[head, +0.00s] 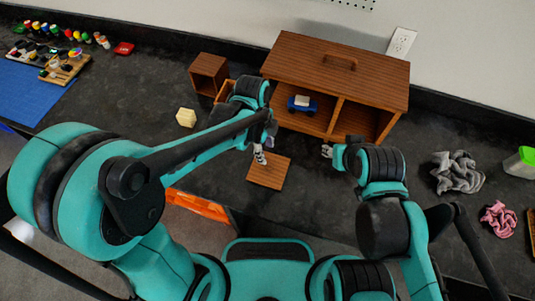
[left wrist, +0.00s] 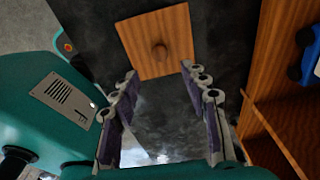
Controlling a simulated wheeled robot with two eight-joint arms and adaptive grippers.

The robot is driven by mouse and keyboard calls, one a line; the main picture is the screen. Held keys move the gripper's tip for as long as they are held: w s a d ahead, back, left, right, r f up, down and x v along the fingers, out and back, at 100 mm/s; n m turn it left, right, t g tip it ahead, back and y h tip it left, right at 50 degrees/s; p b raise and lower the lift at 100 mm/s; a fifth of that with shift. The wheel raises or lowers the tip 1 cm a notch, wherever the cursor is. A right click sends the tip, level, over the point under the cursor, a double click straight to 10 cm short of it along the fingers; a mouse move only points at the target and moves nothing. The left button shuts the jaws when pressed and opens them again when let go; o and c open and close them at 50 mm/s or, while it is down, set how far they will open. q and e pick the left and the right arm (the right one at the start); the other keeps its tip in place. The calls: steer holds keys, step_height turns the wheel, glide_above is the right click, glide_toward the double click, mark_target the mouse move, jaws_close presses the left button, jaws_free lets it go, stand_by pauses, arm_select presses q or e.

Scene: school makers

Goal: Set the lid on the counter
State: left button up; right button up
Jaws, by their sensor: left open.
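The lid (head: 266,174) is a square wooden board lying on the dark counter (head: 310,195) in front of the wooden cabinet. Its round knob shows in the left wrist view, where the lid (left wrist: 178,28) lies just beyond my fingertips. My left gripper (head: 260,154) is at the lid's far left edge in the head view. Its fingers stand apart with nothing between them, as the left wrist view (left wrist: 158,72) shows. My right gripper (head: 327,151) is to the right of the lid, near the cabinet front, and its fingers are too small to read.
The wooden cabinet (head: 375,85) has a handled top and open compartments, one holding a blue toy car (head: 302,106). A small wooden box (head: 208,76) and a cream block (head: 186,117) are left of it. A grey cloth (head: 457,172) lies right. An orange object (head: 197,205) shows below the counter edge.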

arm_select(q)
steer(key=s+a+r+n+t, duration=0.3)
steer(key=a+r+n, duration=0.2)
steer(key=a+n, duration=0.3)
steer(key=s+a+r+n+t+y, duration=0.1)
steer(key=s+a+r+n+t, duration=0.2)
steer(key=n, duration=1.1)
steer(key=a+r+t, duration=0.1)
steer(key=a+r, duration=0.2)
steer(key=a, duration=0.2)
steer(key=shift+a+r+t+p, duration=0.3)
steer(key=shift+a+p, duration=0.05)
steer(key=shift+w, duration=0.1)
steer(key=shift+f+b, duration=0.3)
steer(key=shift+f, duration=0.05)
